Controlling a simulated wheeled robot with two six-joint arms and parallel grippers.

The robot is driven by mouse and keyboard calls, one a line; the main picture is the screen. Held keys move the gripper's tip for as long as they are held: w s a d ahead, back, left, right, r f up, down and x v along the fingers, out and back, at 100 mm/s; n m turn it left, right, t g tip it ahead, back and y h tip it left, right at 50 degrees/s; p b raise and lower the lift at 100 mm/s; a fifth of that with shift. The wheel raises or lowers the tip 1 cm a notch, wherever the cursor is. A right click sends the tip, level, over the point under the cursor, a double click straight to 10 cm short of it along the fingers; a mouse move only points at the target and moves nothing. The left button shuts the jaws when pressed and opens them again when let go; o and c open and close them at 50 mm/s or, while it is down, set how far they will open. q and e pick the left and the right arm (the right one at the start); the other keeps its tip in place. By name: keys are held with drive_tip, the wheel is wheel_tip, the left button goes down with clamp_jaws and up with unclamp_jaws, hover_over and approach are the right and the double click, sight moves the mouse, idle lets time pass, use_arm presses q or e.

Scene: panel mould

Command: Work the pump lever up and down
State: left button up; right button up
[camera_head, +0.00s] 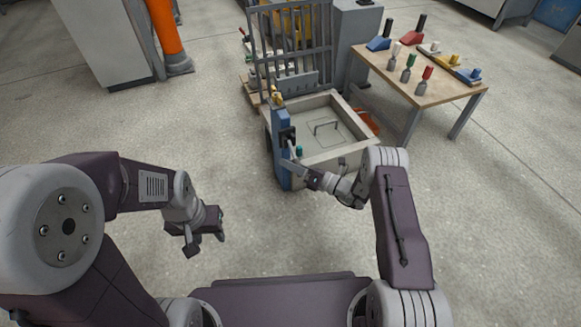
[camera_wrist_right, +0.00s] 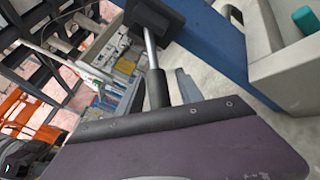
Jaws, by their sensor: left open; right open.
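The pump lever (camera_wrist_right: 150,50) is a metal rod with a black grip, running from a black block (camera_wrist_right: 153,18) on a blue post. In the right wrist view its grip end lies between the two fingers of my right gripper (camera_wrist_right: 163,88), which is open around it. Whether a finger touches the grip I cannot tell. In the head view the blue post (camera_head: 282,165) stands at the left corner of the grey mould, with my right gripper (camera_head: 297,168) beside it, partly hiding the lever. My left gripper (camera_head: 207,234) is open and empty above the floor at left.
The mould (camera_head: 345,155) is a shallow box with a wire handle on its panel. A grey barred rack (camera_head: 290,45) stands behind it. A wooden table (camera_head: 430,92) with several coloured tools is at right.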

clamp_jaws()
idle(1.4)
